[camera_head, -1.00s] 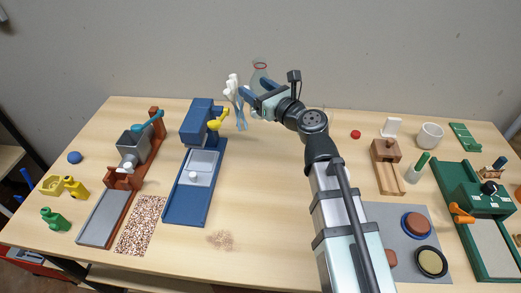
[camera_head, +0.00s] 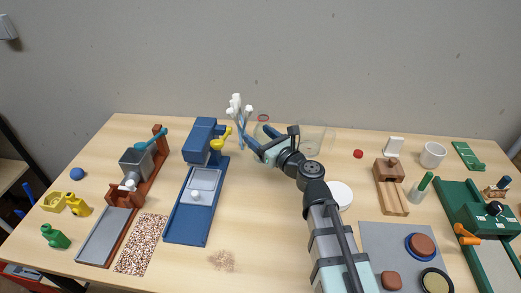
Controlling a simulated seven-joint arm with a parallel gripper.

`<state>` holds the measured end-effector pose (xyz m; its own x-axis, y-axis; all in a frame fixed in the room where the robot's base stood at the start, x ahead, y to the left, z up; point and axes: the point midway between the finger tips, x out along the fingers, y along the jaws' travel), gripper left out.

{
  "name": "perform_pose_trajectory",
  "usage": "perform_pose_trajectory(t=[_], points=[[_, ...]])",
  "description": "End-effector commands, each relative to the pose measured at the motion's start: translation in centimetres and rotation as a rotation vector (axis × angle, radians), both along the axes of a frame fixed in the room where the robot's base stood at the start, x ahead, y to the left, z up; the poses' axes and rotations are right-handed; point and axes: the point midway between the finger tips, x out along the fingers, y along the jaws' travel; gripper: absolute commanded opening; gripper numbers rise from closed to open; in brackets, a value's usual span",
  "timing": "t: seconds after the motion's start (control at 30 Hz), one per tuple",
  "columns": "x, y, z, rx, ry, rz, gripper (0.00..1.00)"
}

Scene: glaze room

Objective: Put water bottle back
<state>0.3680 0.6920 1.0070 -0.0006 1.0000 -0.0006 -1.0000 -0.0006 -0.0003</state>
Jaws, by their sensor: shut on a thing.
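The clear water bottle (camera_head: 263,121), with a red ring near its top, shows above and behind my gripper (camera_head: 263,140). My gripper is shut on it at the back of the table, just right of the white-tipped blue tools. The bottle's lower part is hidden by my gripper. It looks about upright. I cannot tell whether its base touches the table.
White-tipped blue tools (camera_head: 239,106) stand close on the left, beside a blue machine (camera_head: 204,143). A clear container (camera_head: 312,137) stands close on the right. A white disc (camera_head: 340,195) lies partly behind my arm. The table's middle left of my arm is mostly clear.

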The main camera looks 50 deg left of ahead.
Motion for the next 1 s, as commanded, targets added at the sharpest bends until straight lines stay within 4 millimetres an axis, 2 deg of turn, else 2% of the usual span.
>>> perform_pose_trajectory(t=[0.23,0.6,1.0], points=[[0.0,0.0,-1.2,0.0,0.0,0.0,0.28],[0.0,0.0,-4.6,0.0,0.001,0.0,0.28],[0.0,0.0,-4.8,0.001,0.0,0.0,0.28]])
